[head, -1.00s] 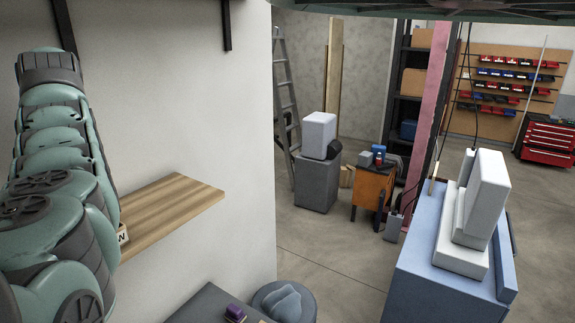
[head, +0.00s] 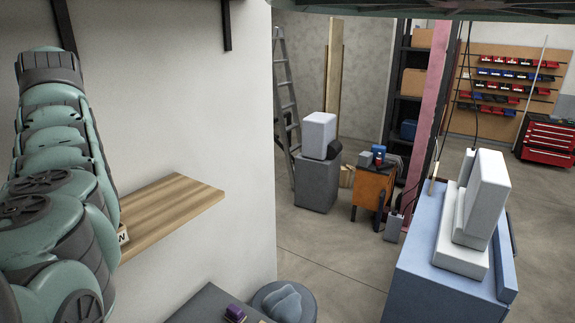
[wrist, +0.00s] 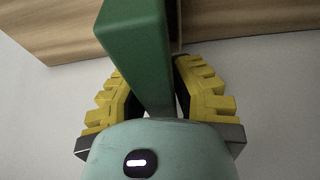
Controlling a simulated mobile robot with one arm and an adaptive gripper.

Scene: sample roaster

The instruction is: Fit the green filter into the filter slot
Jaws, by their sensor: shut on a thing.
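The green filter (wrist: 138,50) is a flat green block in the wrist view. My gripper (wrist: 160,85) has yellow ribbed fingers on both sides of it and is shut on it. The filter reaches up the picture, in front of a wooden surface. In the head view my arm fills the left side, and my gripper and the filter are not visible there. I cannot make out the filter slot in either view.
A wooden shelf (head: 170,209) sticks out from the white wall beside my arm. A dark table with a purple object (head: 235,313) stands at the bottom, beside a grey round bin (head: 284,303). A blue cabinet (head: 420,265) carries a white machine at right. Open floor lies between.

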